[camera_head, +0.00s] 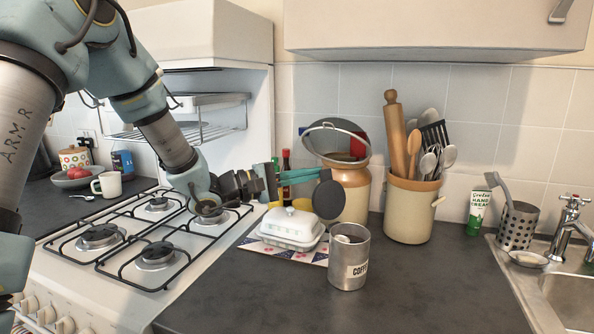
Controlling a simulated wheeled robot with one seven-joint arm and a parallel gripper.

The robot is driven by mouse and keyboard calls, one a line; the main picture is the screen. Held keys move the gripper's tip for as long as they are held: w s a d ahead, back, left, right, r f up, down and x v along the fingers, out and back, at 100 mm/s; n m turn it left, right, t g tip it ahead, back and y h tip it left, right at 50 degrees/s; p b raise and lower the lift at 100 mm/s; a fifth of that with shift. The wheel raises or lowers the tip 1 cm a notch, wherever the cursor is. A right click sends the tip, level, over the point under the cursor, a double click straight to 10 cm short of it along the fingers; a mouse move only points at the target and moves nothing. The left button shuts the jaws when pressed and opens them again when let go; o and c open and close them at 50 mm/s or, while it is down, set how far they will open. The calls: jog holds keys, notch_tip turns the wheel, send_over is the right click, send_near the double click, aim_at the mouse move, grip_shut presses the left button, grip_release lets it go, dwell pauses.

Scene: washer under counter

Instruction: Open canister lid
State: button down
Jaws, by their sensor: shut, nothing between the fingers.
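A white lidded butter dish (290,232) sits left of the canister. Behind are a stoneware jar (352,195) and a utensil crock (408,215). The gas hob (130,245) lies left, the sink (570,298) right. The front counter is clear.

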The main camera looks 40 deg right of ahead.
aim_at(318, 186)
jog(key=shift+s+r, duration=0.1)
jog(key=shift+s, duration=0.2)
jog(key=s+m+p, duration=0.1)
jog(key=s+r+m+p, duration=0.1)
jog(key=shift+s+a+r+m+y, duration=0.15)
jog(key=shift+s+r+m+y, duration=0.15)
jog(key=shift+y, duration=0.1)
jog(key=shift+s+f+m+p, duration=0.1)
jog(key=shift+s+m+p, duration=0.2)
jog(key=shift+s+m, duration=0.55)
jog(key=shift+w+a, duration=0.1)
jog(key=b+v, duration=0.2)
jog(key=v, duration=0.8)
jog(key=shift+a, duration=0.35)
